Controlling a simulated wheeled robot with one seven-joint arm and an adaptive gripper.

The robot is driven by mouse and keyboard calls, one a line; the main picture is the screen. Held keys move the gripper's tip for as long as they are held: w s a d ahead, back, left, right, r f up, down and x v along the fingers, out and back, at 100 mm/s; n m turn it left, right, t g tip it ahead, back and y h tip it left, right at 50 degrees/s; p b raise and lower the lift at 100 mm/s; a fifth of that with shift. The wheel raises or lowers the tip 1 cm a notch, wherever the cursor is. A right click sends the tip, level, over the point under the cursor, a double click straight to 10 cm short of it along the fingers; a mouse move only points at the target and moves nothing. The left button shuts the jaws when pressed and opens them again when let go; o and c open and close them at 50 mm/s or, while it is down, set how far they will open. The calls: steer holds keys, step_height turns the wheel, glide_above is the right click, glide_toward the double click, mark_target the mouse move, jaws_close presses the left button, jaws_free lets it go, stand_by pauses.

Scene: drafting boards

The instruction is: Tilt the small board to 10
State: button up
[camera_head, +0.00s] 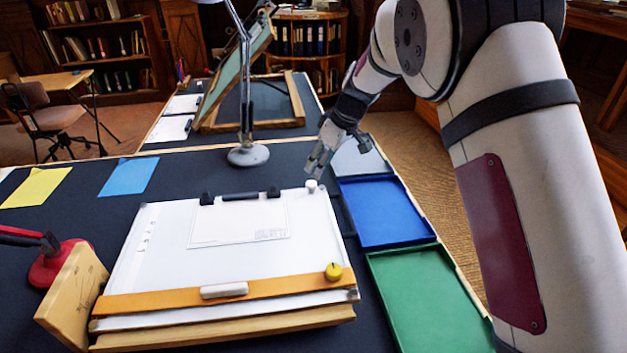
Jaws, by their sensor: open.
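The small board (160,250) is the white drafting board in the near middle, lying almost flat on a wooden base (230,336). A wooden side plate (72,300) with faint marks stands at its left; I cannot read the marks. A paper sheet (240,222) lies on the board, with black clips at its top edge. A white knob (311,187) sits at the board's far right corner, and a yellow knob (333,271) at its near right. My gripper (318,168) is open and empty, just above and beyond the white knob, apparently apart from it.
Blue (383,212) and green (430,303) trays lie right of the board. A lamp base (248,155) stands behind it, and a red lamp base (58,262) at its left. A larger tilted board (236,75) stands on the far table. Yellow and blue sheets lie at left.

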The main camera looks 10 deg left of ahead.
mark_target(312, 183)
steer(key=x, duration=0.7)
steer(key=shift+w+f, duration=0.1)
steer(key=shift+f, duration=0.15)
steer(key=shift+r, duration=0.1)
jaws_close()
